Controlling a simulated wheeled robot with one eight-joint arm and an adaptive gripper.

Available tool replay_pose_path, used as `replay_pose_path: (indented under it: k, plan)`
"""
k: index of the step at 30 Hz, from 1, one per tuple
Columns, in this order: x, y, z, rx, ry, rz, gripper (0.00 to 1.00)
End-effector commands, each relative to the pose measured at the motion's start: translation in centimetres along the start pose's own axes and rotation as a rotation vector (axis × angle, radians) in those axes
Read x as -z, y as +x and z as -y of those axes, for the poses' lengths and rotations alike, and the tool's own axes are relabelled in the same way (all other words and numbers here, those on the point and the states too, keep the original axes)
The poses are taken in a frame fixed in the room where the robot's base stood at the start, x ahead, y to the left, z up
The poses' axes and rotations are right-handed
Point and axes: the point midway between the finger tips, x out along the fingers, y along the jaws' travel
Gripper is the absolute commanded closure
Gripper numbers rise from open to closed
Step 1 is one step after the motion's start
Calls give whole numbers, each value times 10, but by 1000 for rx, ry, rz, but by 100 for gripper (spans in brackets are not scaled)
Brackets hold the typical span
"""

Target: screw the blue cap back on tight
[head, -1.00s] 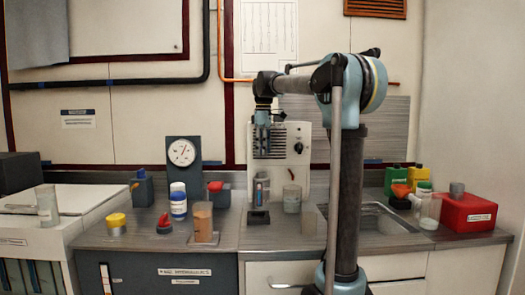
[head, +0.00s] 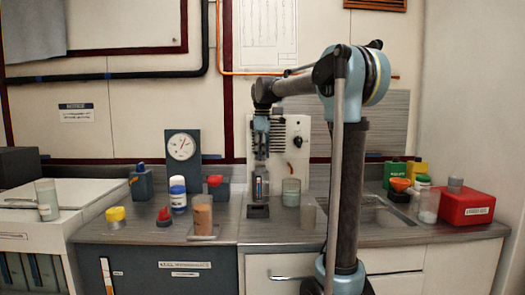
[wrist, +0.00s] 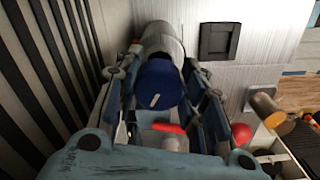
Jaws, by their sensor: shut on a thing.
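The blue cap (wrist: 158,84) has a short white mark on top and sits between the fingers of my gripper (wrist: 163,70) in the wrist view. A pale grey cylinder (wrist: 160,38) shows just beyond the cap, in line with it. I cannot tell whether the threads are engaged. In the head view my gripper (head: 261,160) points down in front of the pale machine (head: 292,140). It is above a small dark stand (head: 258,211) on the counter. The cap is too small to make out there.
A clear beaker (head: 291,192) stands close on the right. The sink (head: 375,218) and a red box (head: 466,206) are further right.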

Motion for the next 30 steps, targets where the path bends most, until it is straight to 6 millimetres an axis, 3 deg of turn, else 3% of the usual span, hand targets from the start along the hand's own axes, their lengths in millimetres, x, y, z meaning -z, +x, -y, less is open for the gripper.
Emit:
replay_pose_path:
  k: [9, 30]
  plan:
    - [0, 13, 0, 0, 0, 0, 82]
    - [-2, 14, 0, 0, 2, 0, 82]
